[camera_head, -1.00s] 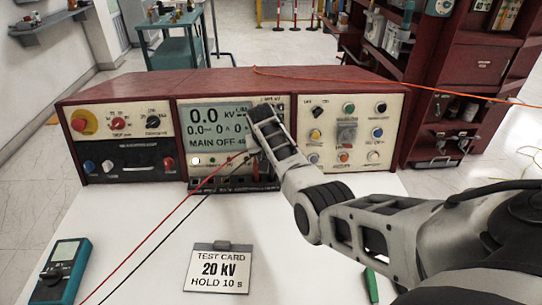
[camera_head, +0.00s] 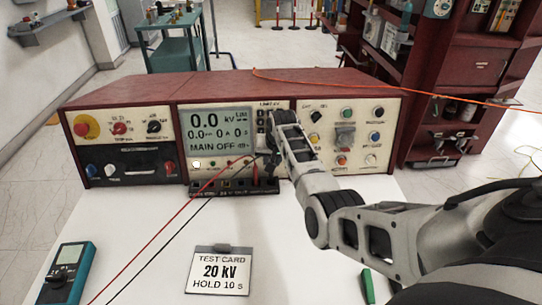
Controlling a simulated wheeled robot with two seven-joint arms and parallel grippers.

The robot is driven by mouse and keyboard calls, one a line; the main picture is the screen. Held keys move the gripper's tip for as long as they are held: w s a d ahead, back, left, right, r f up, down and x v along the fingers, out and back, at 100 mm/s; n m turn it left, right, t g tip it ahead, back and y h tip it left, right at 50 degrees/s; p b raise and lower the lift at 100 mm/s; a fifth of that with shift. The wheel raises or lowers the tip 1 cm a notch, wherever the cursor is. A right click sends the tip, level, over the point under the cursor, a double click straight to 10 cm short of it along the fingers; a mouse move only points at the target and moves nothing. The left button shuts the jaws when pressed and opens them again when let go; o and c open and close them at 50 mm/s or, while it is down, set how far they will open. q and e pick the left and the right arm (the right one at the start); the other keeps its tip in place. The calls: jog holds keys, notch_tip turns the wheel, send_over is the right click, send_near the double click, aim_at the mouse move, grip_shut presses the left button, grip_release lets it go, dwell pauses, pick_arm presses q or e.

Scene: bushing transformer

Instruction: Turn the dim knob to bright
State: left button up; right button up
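The red control console (camera_head: 215,88) stands on the white table. Its middle panel has a lit screen (camera_head: 217,130) reading 0.0 kV and MAIN OFF. I cannot make out a dim-to-bright label, so I cannot tell which knob is the dim knob; it may be hidden behind my arm. My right gripper (camera_head: 284,122) is at the console face, at the seam between the middle and right panels, just right of the small keypad. Its fingertips are hard to make out, and whether it touches a control cannot be seen. My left gripper is out of view.
The left panel carries a black knob (camera_head: 154,127) and a red emergency button (camera_head: 86,126); the right panel has several coloured buttons. Red and black leads cross the table. A test card (camera_head: 220,270) and a teal meter (camera_head: 68,272) lie in front.

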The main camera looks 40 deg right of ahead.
jog(key=shift+s+d+m+t+y, duration=0.1)
jog(key=shift+d+m+t+y, duration=0.1)
jog(key=shift+m+t+y, duration=0.45)
jog(key=shift+s+d+m+t+y, duration=0.15)
jog(key=shift+m+t+y, duration=0.25)
jog(key=shift+y, duration=0.35)
jog(key=shift+f, duration=0.1)
jog(key=o, duration=1)
jog(key=v, duration=1.6)
jog(key=shift+s+d+f, duration=0.1)
jog(key=shift+d, duration=0.1)
